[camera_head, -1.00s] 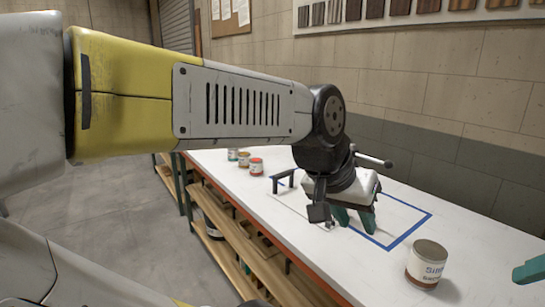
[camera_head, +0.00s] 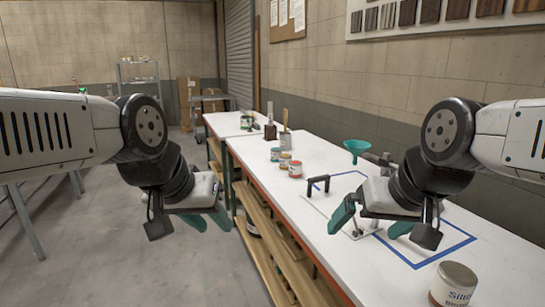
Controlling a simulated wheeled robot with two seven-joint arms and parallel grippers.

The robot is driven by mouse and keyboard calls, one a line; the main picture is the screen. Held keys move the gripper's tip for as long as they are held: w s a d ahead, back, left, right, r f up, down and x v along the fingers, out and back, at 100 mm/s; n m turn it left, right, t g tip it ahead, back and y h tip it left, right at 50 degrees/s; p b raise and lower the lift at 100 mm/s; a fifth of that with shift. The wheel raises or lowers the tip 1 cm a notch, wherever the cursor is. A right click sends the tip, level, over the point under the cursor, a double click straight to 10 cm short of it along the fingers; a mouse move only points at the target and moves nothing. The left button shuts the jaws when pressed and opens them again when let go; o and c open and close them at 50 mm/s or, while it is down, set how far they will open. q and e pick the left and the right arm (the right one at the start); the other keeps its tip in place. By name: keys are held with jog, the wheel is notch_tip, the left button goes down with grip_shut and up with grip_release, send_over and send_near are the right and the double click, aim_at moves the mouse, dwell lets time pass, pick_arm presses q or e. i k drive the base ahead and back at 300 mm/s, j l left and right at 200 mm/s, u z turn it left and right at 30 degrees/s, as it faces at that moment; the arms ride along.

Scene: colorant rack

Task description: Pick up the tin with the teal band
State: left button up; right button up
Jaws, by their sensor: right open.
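Three small tins stand in a row on the white bench, left of its middle. The rear tin (camera_head: 275,154) seems to have a teal band, though it is small in view. A tin with a brownish band (camera_head: 285,160) and a tin with a red band (camera_head: 295,169) stand in front of it. My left gripper (camera_head: 209,226) is empty, its teal fingers apart, left of the bench and well away from the tins. My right gripper (camera_head: 372,226) is open and empty over the blue-taped area, to the right of the tins.
A large tin (camera_head: 453,285) stands at the near right. A dark bracket (camera_head: 318,185) and a teal funnel (camera_head: 357,147) on a stand are between the small tins and my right arm. A brush holder (camera_head: 285,139) is behind the tins. Wooden shelves (camera_head: 262,232) lie under the bench.

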aim_at(275, 152)
jog(key=i+j, duration=0.3)
jog(key=i, duration=0.25)
jog(key=i+j+u, duration=0.1)
jog(key=i+j, duration=0.15)
jog(key=i, duration=0.25)
jog(key=i+j, duration=0.25)
jog(key=i, duration=0.3)
jog(key=i+j, duration=0.25)
jog(key=i, duration=0.3)
jog(key=i+j+u, duration=0.1)
jog(key=i+j, duration=0.15)
jog(key=i, duration=0.25)
